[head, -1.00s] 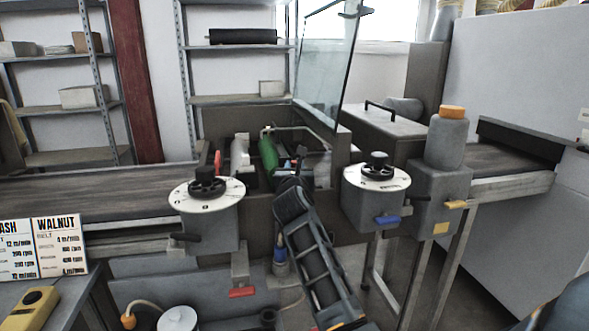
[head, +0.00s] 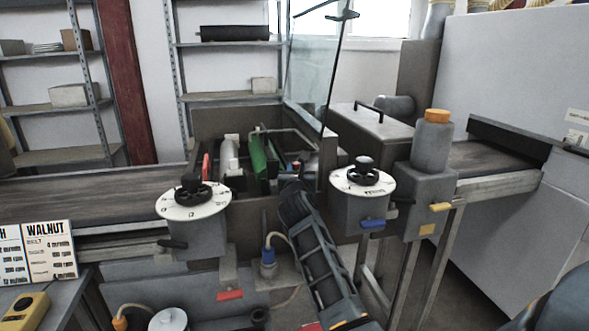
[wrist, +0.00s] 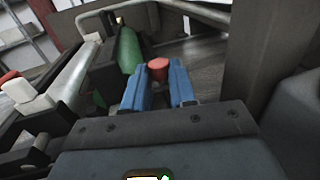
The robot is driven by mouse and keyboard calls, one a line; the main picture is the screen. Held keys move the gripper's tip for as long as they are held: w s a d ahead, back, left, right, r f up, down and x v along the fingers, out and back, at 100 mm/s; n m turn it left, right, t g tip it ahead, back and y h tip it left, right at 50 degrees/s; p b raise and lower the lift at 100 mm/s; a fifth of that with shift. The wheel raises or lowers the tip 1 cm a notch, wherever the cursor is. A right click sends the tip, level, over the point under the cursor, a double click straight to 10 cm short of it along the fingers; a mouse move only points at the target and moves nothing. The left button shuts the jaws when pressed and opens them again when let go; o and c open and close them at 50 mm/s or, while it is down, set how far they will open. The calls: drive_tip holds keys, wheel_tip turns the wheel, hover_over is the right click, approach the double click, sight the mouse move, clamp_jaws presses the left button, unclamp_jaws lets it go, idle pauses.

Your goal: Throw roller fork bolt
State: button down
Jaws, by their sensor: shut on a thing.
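A small red-headed piece (wrist: 158,68), which I take to be the roller fork bolt, sits between the two blue fingertips of my gripper (wrist: 160,84). My gripper is shut on it. In the head view my gripper (head: 297,168) is inside the open machine bay, right of the green roller (head: 262,158). The green roller also shows ahead and left of the fingers in the wrist view (wrist: 130,50). The lower part of the bolt is hidden, and I cannot tell whether it is turned.
Dial housings stand left (head: 193,200) and right (head: 362,181) of my arm. A raised glass guard (head: 312,75) hangs behind the bay. A pale roller (wrist: 75,75) and a white block with a red cap (wrist: 15,88) lie left of my gripper. The bay walls are close.

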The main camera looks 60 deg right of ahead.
drive_tip(key=c, duration=1.2)
unclamp_jaws()
drive_tip(key=shift+s+d, duration=0.2)
drive_tip(key=shift+s, duration=0.1)
drive_tip(key=shift+s+a, duration=0.1)
drive_tip(key=shift+a, duration=0.4)
drive_tip(key=v, duration=0.6)
drive_tip(key=shift+s+a+b, duration=0.25)
drive_tip(key=shift+a+b, duration=0.05)
drive_tip(key=shift+a, duration=0.05)
drive_tip(key=shift+f, duration=0.1)
